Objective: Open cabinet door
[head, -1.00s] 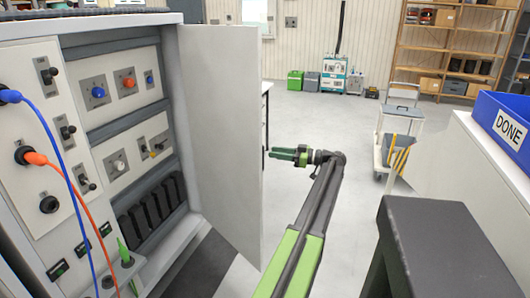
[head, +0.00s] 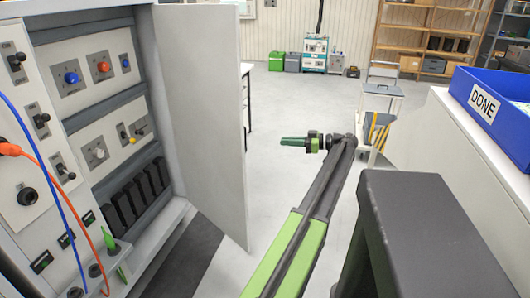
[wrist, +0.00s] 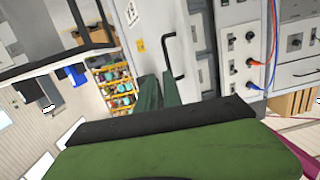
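The grey-white cabinet (head: 78,122) stands on the left in the head view. Its door (head: 203,120) is swung well out, with its inner face toward me, and the panels inside are exposed. My gripper (head: 292,142), with green fingers, is to the right of the door's free edge and appears apart from it. The fingers (wrist: 160,92) also show in the wrist view, close together with nothing seen between them; whether they are shut is unclear. A black bar handle (wrist: 172,55) on a pale panel lies beyond them; I cannot tell whether that panel is the door.
Blue (head: 48,175) and orange (head: 60,190) cables hang on the cabinet's left panel. A blue DONE bin (head: 505,90) sits on a white surface at right. A trolley (head: 380,105) stands beyond my arm.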

